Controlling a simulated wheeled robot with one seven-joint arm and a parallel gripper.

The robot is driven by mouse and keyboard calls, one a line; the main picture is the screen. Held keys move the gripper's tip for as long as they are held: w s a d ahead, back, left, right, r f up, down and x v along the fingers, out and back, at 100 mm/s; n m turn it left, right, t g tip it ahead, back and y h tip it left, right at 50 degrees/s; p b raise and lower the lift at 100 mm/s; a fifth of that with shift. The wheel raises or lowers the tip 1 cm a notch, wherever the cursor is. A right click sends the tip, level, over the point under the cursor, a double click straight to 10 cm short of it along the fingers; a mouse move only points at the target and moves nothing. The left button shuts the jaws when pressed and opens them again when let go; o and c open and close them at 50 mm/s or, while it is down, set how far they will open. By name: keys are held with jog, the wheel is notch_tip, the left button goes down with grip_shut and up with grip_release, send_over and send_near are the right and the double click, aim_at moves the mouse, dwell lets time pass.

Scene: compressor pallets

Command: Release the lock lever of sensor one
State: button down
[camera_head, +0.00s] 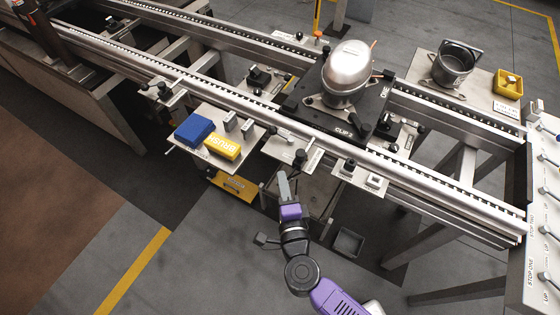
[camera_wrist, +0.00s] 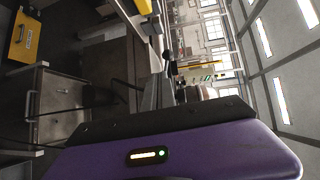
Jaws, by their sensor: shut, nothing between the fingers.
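My gripper (camera_head: 283,178) is purple and grey, with its fingers together and empty. It is in front of the conveyor, near the small plate with a black knob (camera_head: 300,157) on the near rail, and appears apart from it. Other small plates with black knobs or levers sit along the rails, at the left (camera_head: 163,90), behind the near rail (camera_head: 259,76) and right of the pallet (camera_head: 405,133). Their lettering is too small to read, so I cannot tell which is sensor one or how its lock lever stands.
A silver compressor (camera_head: 347,68) stands on a black pallet (camera_head: 325,119) marked "CLIP 2". A shelf holds a blue block (camera_head: 194,131) and a yellow brush block (camera_head: 222,147). A lever panel (camera_head: 541,225) stands at the right. The floor at front left is clear.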

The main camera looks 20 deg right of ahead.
send_near(273, 134)
jog(key=x, duration=0.2)
jog(key=f+x, duration=0.1)
jog(key=x, duration=0.2)
jog(key=shift+w+f, duration=0.1)
jog(key=shift+w, duration=0.05)
jog(key=shift+w+d, duration=0.2)
jog(key=shift+w, duration=0.4)
jog(key=shift+w, duration=0.1)
jog(key=shift+w+d+r+p, duration=0.15)
jog(key=shift+w+r+p, duration=0.2)
jog(key=shift+w, duration=0.25)
